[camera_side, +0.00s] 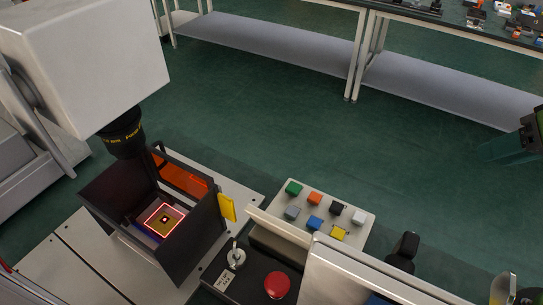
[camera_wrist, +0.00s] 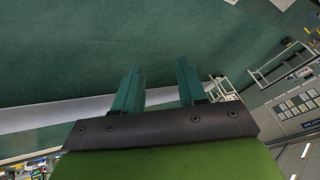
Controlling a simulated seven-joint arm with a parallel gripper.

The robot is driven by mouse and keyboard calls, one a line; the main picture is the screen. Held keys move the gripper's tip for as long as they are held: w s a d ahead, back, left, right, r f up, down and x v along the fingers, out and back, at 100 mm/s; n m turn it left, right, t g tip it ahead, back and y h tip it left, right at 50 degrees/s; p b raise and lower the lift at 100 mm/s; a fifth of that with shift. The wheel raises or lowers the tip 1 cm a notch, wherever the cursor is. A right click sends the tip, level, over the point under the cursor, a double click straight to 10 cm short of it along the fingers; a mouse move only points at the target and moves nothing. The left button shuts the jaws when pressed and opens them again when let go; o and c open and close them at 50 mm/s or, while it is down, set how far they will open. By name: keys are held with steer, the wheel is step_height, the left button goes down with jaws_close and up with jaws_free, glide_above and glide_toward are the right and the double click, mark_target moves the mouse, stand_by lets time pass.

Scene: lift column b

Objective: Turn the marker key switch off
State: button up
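The marker key switch (camera_side: 236,257) is a round silver lock with a small key standing in it. It sits on the dark panel at the bottom centre of the side view, with a small white label (camera_side: 224,280) in front of it. The label's text and the key's exact angle are too small to read. My gripper (camera_side: 500,148) is at the right edge of the side view, well away from the switch. In the wrist view its two teal fingers (camera_wrist: 160,70) stand apart with nothing between them. The switch does not show in the wrist view.
A red mushroom button (camera_side: 278,285) is just right of the switch. A dark open box (camera_side: 110,190) with a glowing red square stands to the left, under a marker head (camera_side: 85,55). A panel of coloured buttons (camera_side: 290,226) lies behind. A black knob (camera_side: 404,250) stands further right.

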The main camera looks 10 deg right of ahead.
steer(key=shift+o, duration=1.1)
steer(key=w+a+n+g, duration=0.1)
steer(key=w+a+n, duration=0.1)
steer(key=a, duration=0.3)
steer(key=w+a+f+n+g, duration=0.1)
steer(key=a+n, duration=0.3)
steer(key=a, duration=0.2)
steer(key=shift+w+f, duration=0.15)
steer(key=shift+w, duration=0.2)
step_height(320, 180, up, 2)
steer(key=r+n+g+y, duration=0.1)
steer(key=n+g+y, duration=0.15)
steer(key=n, duration=0.95)
glide_above(235, 247)
steer(key=s+d, duration=0.2)
steer(key=d, duration=0.4)
steer(key=x, duration=1.6)
steer(key=shift+d+f, duration=0.25)
steer(key=shift+f, duration=0.2)
jaws_close()
